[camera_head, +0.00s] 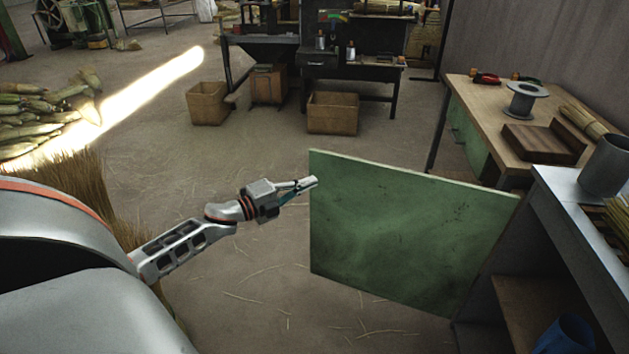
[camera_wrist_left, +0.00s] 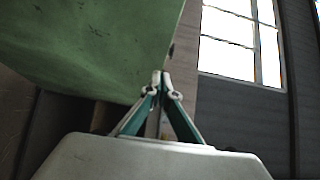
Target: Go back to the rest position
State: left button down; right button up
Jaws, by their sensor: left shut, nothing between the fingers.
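My left gripper (camera_head: 309,183) shows in the head view at the end of the arm from the left. Its tips are by the upper left edge of a green panel (camera_head: 400,235); I cannot tell whether they touch it. In the left wrist view the fingers of the left gripper (camera_wrist_left: 161,76) meet at the tips with nothing between them. The green panel (camera_wrist_left: 90,45) fills the upper left of that view. My right gripper is not in view.
A wooden table (camera_head: 475,100) with a grey spool (camera_head: 525,98) stands at the right, near a metal-topped bench (camera_head: 565,190) with a grey can (camera_head: 605,165). Cardboard boxes (camera_head: 333,113) stand by a dark workbench at the back. Straw-strewn floor (camera_head: 260,150) is open around the gripper.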

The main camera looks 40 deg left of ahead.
pick_arm(q)
jog(key=a+v, duration=0.1)
jog(key=v, duration=0.6)
jog(key=shift+w+a+p, duration=0.2)
jog(key=shift+a+p, duration=0.1)
jog(key=shift+a, duration=0.05)
jog(key=shift+f, duration=0.1)
